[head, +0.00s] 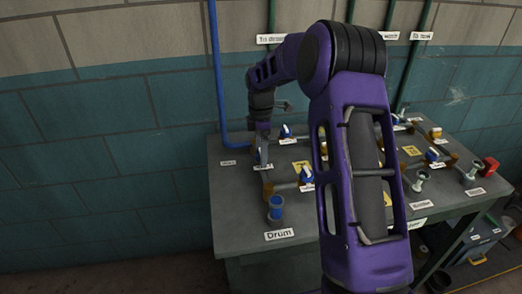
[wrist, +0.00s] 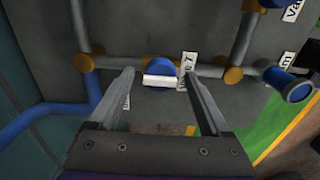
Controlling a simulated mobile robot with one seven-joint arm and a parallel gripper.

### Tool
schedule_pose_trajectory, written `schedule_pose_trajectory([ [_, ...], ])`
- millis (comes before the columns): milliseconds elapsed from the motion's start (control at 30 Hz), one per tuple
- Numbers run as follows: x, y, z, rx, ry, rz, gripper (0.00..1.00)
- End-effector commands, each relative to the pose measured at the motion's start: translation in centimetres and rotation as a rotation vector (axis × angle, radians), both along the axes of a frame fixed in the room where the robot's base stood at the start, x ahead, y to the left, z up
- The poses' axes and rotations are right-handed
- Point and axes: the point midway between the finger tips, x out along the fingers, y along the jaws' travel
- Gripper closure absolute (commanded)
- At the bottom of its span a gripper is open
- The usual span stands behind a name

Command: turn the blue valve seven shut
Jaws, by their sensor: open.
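The blue valve (wrist: 160,66) with a white bar handle (wrist: 160,80) shows in the wrist view, on a grey pipe (wrist: 118,63) between two brass-coloured fittings. The white bar looks roughly in line with the pipe. A white label (wrist: 188,66) beside it is partly covered by my right finger; a "7" can be read. My gripper (wrist: 158,74) is open, one finger on each side of the valve; I cannot tell whether either touches it. In the head view my gripper (head: 263,141) is low over the left part of the table, and it largely hides this valve.
The grey table (head: 232,190) carries other blue-and-white valves, one behind (head: 285,131) and one in front (head: 306,174). A blue upright pipe (head: 217,80) stands at the left. A blue-capped pipe end (wrist: 290,84) is to the right in the wrist view. A "Drum" sign (head: 279,235) is at the front.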

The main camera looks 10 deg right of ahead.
Motion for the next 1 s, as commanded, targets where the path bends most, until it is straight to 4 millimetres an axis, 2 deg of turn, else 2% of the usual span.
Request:
schedule_pose_trajectory([
  [100, -0.01, 0.01, 0.01, 0.000, 0.000, 0.000, 0.20],
  [533, 0.00, 0.01, 0.05, 0.000, 0.000, 0.000, 0.98],
  [767, 0.00, 0.02, 0.09, 0.000, 0.000, -0.010, 1.00],
  [1000, -0.01, 0.05, 0.17, -0.001, 0.000, -0.098, 1.00],
])
